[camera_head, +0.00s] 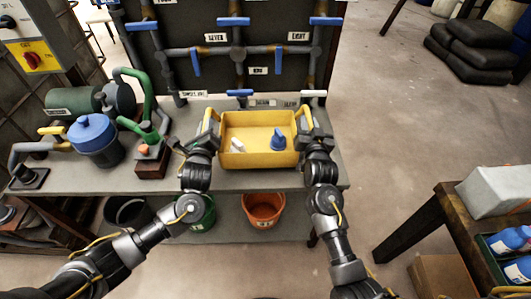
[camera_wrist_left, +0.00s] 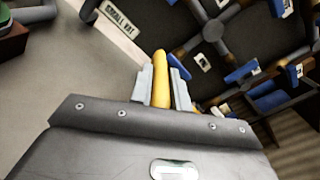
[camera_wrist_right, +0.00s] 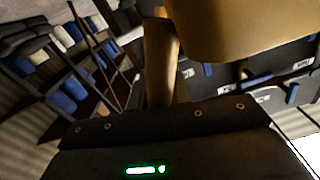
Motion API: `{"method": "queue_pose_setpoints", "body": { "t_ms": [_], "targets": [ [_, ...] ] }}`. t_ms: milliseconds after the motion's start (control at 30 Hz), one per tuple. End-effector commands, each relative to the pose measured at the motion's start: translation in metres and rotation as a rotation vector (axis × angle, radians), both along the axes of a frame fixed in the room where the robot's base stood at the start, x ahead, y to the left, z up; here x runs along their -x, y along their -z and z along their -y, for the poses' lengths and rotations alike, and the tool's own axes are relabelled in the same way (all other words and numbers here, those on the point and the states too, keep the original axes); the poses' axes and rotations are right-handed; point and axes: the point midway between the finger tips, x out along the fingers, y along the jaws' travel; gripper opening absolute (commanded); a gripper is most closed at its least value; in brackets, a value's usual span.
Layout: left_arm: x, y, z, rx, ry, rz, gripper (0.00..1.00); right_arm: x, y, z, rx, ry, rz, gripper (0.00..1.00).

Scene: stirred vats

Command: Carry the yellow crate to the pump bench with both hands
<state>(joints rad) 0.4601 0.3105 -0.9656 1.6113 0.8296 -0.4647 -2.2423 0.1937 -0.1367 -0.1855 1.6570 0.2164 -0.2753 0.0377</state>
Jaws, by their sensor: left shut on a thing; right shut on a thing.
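The yellow crate (camera_head: 258,158) is at the right part of the grey pump bench (camera_head: 90,181), in front of the pipe panel. I cannot tell whether its base touches the bench top. It looks level and holds a blue item (camera_head: 278,140) and a small white item (camera_head: 237,145). My left gripper (camera_head: 209,128) is shut on the crate's left yellow handle, which also shows between the fingers in the left wrist view (camera_wrist_left: 161,85). My right gripper (camera_head: 307,130) is shut on the right handle; the handle shows in the right wrist view (camera_wrist_right: 160,62), with the crate above it.
A green pump (camera_head: 95,100), a blue-lidded pot (camera_head: 94,138) and a block with an orange button (camera_head: 150,160) stand left on the bench. Pipes with blue valve handles (camera_head: 239,93) rise behind the crate. An orange bucket (camera_head: 263,208) sits below. A wooden table (camera_head: 450,215) stands right.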

Motion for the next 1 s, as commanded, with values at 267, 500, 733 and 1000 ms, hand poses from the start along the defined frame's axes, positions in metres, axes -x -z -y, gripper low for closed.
{"method": "queue_pose_setpoints", "body": {
  "t_ms": [267,500,733,1000],
  "targets": [
    [-0.002,-0.001,-0.004,0.003,-0.009,0.003,0.00,0.000,0.001,0.003,0.002,0.007,-0.001,0.00],
    [-0.002,0.004,-0.004,0.003,-0.009,0.003,0.00,0.000,0.007,0.003,0.002,0.007,0.000,0.00],
    [-0.002,0.018,-0.004,0.003,-0.009,0.003,0.00,0.000,0.020,0.003,0.002,0.007,0.000,0.00],
    [-0.002,0.038,-0.004,0.003,-0.009,0.003,0.00,0.000,0.041,0.003,0.002,0.007,0.000,0.00]
  ]
}}
